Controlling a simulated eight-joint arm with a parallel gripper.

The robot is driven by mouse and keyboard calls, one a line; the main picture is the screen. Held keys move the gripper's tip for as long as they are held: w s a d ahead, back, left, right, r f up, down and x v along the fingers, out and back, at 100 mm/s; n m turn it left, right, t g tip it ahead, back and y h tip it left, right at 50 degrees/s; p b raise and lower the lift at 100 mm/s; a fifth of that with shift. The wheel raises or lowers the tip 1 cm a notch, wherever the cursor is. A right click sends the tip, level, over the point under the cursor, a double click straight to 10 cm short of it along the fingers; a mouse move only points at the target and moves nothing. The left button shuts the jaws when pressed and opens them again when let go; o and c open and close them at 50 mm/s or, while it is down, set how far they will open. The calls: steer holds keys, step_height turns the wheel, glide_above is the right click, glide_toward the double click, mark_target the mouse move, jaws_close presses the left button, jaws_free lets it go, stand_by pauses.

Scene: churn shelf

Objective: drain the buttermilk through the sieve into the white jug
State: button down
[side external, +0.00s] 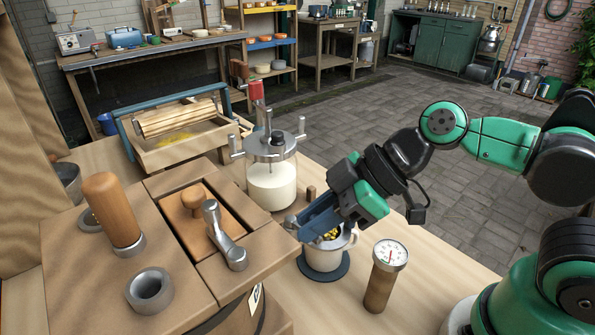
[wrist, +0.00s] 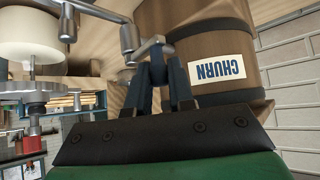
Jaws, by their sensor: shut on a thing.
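The wooden churn (side external: 120,270) stands at the lower left in the side view. Its CHURN label shows upside down in the wrist view (wrist: 217,69). A metal tap (wrist: 128,38) sticks out from the churn, and its end shows in the side view (side external: 290,222). My gripper (side external: 300,218) is at the tap; its two fingers (wrist: 163,72) are shut on the tap's lever (wrist: 150,48). The white jug (side external: 322,257) stands under my gripper. Yellow grains (side external: 331,235) show at its mouth; the sieve itself is mostly hidden. I cannot see liquid flowing.
The jug rests on a dark round mat (side external: 324,277). A dial thermometer (side external: 384,277) stands right of it. A glass jar churn (side external: 271,187) with a crank stands behind. A wooden roller tray (side external: 180,130) lies at the back left. The table's right edge is close to my arm.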

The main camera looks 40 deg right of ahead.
steer(key=shift+a+m+t+h, duration=0.25)
steer(key=shift+m+t+h, duration=0.05)
steer(key=shift+m, duration=0.3)
steer(key=c, duration=0.8)
jaws_free()
step_height(320, 180, up, 20)
